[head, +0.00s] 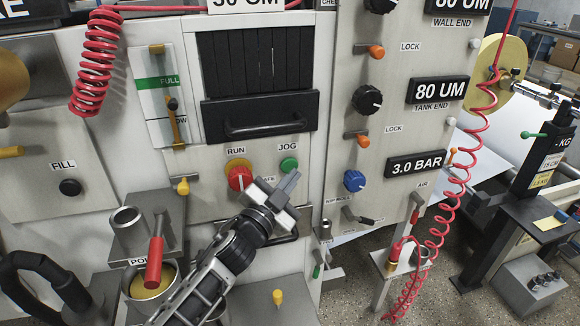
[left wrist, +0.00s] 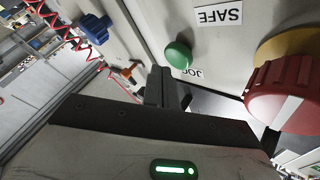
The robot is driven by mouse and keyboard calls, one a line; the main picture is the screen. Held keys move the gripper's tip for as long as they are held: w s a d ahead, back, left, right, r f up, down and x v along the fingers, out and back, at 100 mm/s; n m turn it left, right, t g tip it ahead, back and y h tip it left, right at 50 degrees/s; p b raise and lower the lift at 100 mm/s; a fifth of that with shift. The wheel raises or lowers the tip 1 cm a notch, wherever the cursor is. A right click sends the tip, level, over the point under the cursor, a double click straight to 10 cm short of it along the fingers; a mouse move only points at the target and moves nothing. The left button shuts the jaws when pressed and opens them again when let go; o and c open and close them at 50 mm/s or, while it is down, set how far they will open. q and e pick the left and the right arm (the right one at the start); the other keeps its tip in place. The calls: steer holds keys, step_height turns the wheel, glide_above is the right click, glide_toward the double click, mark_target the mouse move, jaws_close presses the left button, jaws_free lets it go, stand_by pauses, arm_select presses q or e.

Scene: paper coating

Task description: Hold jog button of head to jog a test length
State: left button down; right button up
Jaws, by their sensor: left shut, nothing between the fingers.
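The green round jog button (head: 289,164) sits on the light grey panel under the JOG label, right of the red RUN knob (head: 239,178). My left gripper (head: 291,181) is shut and empty, its fingertips just below the jog button in the head view. In the left wrist view the jog button (left wrist: 178,55) is a green dome beyond the fingertips (left wrist: 160,74), with a visible gap in the picture. I cannot tell the exact distance to the panel. The red knob (left wrist: 285,97) is at the right there. My right gripper is not in view.
A black handle (head: 265,125) sticks out above the buttons, and a metal rail runs below them. The blue knob (head: 354,181) and red coiled hose (head: 447,215) are to the right. A pot with a red handle (head: 154,262) stands at lower left.

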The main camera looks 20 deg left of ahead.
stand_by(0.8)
arm_select(q)
steer(key=shift+w+a, duration=0.25)
steer(key=shift+w, duration=0.1)
stand_by(0.3)
